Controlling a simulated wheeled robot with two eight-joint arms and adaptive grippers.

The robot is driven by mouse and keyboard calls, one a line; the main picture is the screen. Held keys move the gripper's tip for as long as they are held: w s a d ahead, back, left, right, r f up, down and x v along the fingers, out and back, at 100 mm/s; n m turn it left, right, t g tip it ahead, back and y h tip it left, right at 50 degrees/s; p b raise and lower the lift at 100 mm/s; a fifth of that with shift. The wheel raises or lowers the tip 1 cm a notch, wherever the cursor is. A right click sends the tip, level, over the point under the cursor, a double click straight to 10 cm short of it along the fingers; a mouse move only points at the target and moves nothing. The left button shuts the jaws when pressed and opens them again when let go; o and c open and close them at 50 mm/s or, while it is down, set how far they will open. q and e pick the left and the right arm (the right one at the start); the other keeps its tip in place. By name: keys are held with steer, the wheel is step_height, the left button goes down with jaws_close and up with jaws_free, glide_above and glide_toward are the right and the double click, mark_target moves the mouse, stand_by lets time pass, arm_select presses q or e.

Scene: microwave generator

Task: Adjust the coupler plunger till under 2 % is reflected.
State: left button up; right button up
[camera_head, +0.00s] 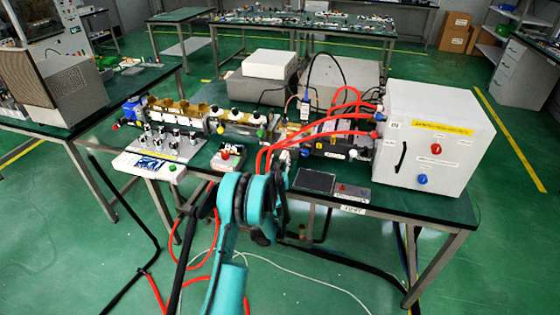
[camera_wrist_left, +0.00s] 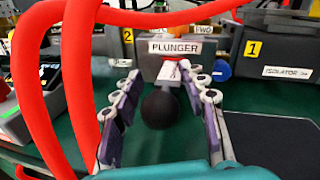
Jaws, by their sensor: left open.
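The plunger unit (camera_wrist_left: 152,66) is a grey block labelled PLUNGER in the left wrist view. A round black knob (camera_wrist_left: 160,110) projects from below it. My left gripper (camera_wrist_left: 160,78) is open, with one purple-padded finger on each side of the knob. Gaps show between the knob and both fingers. In the head view my teal left arm (camera_head: 232,285) reaches up to the bench front, and its wrist hides most of the plunger. My right gripper is not in view. I can read no reflected-power value.
Thick red hoses (camera_wrist_left: 72,85) hang close on the left in the wrist view. The isolator box (camera_wrist_left: 262,48) stands to the right, a dark flat panel (camera_wrist_left: 275,145) below it. The white cabinet (camera_head: 430,135) fills the bench's right end. A dark screen (camera_head: 315,181) lies at the front edge.

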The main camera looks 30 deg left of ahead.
arm_select(q)
steer(key=v, duration=0.7)
steer(key=shift+s, duration=0.2)
steer(key=shift+d, duration=0.15)
